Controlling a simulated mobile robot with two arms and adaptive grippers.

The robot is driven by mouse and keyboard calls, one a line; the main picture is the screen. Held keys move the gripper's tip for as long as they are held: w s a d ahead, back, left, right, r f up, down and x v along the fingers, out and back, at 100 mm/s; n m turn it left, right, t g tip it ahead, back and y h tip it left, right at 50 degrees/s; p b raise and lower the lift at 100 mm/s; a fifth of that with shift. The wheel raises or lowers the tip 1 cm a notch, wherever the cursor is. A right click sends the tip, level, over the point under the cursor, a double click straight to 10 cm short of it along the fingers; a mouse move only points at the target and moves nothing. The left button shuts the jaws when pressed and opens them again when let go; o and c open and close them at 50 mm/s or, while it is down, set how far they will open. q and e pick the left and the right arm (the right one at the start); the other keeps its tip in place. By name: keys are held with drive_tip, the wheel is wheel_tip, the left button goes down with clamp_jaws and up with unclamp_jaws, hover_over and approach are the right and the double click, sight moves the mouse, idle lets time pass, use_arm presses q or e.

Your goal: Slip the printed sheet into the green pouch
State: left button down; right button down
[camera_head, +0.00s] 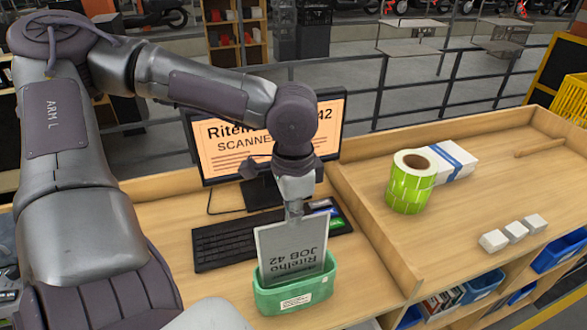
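The printed sheet (291,246) is a grey panel with upside-down text that includes "JOB 42". My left gripper (294,210) is shut on its upper edge and holds it nearly upright. The green pouch (294,300) stands on the desk directly below, with a white label on its front. The sheet's lower end is at the pouch's mouth and appears to be between its walls. Its bottom edge meets the front rim, and I cannot tell how deep it sits. My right gripper is not in view.
A keyboard (228,242) lies left of the pouch, with a monitor (328,125) behind. A raised wooden divider (372,235) runs to the right. Beyond it are a green label roll (408,188), a white stack with a blue band (452,160) and small white blocks (515,231).

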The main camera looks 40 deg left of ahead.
use_arm(q)
drive_tip(key=c, duration=1.2)
unclamp_jaws()
drive_tip(key=shift+c, duration=0.2)
wheel_tip(320, 180, up, 3)
drive_tip(key=p, duration=0.3)
drive_tip(key=shift+r, duration=0.3)
drive_tip(key=shift+r+p, duration=0.3)
drive_tip(key=shift+r, duration=1.9)
